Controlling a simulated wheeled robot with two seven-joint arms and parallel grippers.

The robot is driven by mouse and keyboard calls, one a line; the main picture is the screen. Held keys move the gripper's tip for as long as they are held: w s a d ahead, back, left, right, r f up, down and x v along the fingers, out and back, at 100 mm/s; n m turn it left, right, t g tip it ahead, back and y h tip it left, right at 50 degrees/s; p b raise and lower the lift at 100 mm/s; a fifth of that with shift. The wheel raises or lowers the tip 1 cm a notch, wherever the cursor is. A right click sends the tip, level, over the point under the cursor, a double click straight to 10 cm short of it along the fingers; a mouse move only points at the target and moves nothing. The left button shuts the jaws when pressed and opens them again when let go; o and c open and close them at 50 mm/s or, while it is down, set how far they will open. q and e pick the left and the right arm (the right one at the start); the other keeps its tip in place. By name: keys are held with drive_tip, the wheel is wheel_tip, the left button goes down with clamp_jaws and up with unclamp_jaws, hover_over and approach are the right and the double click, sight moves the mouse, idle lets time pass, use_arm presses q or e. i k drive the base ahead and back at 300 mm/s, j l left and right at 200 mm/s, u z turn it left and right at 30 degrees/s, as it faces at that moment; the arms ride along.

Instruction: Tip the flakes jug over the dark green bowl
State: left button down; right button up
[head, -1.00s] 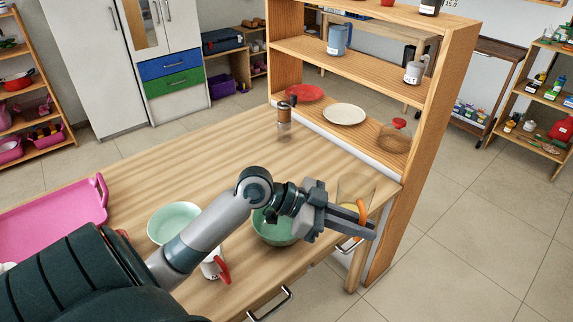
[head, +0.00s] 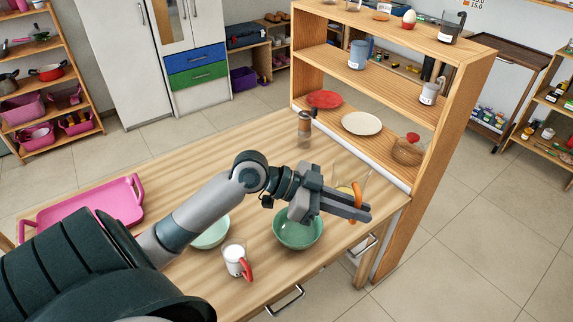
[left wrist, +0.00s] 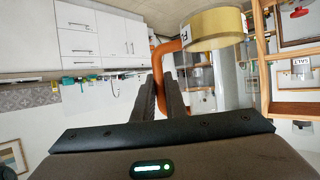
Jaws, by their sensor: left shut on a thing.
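The flakes jug (head: 343,182) is clear, with yellow flakes low inside and an orange handle. My left gripper (head: 362,210) is shut on the handle. The jug is off the counter, to the upper right of the dark green bowl in the head view, and looks roughly upright. In the left wrist view the jug (left wrist: 222,28) shows its yellow contents and part of a label, with the handle between my fingers (left wrist: 160,88). The dark green bowl (head: 298,236) stands on the counter, its far rim partly hidden by my gripper. My right gripper is not in view.
A paler green bowl (head: 210,236) and a white mug with a red handle (head: 234,262) stand left of the dark green bowl. A grinder (head: 304,128) stands farther back. A wooden shelf (head: 455,110) rises behind. A pink tray (head: 85,205) lies left.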

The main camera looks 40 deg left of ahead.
sight(292, 235)
drive_tip(key=k+u, duration=0.15)
drive_tip(key=u, duration=0.25)
drive_tip(key=k+u, duration=0.15)
drive_tip(key=u, duration=0.25)
drive_tip(key=k+u, duration=0.15)
drive_tip(key=u, duration=0.25)
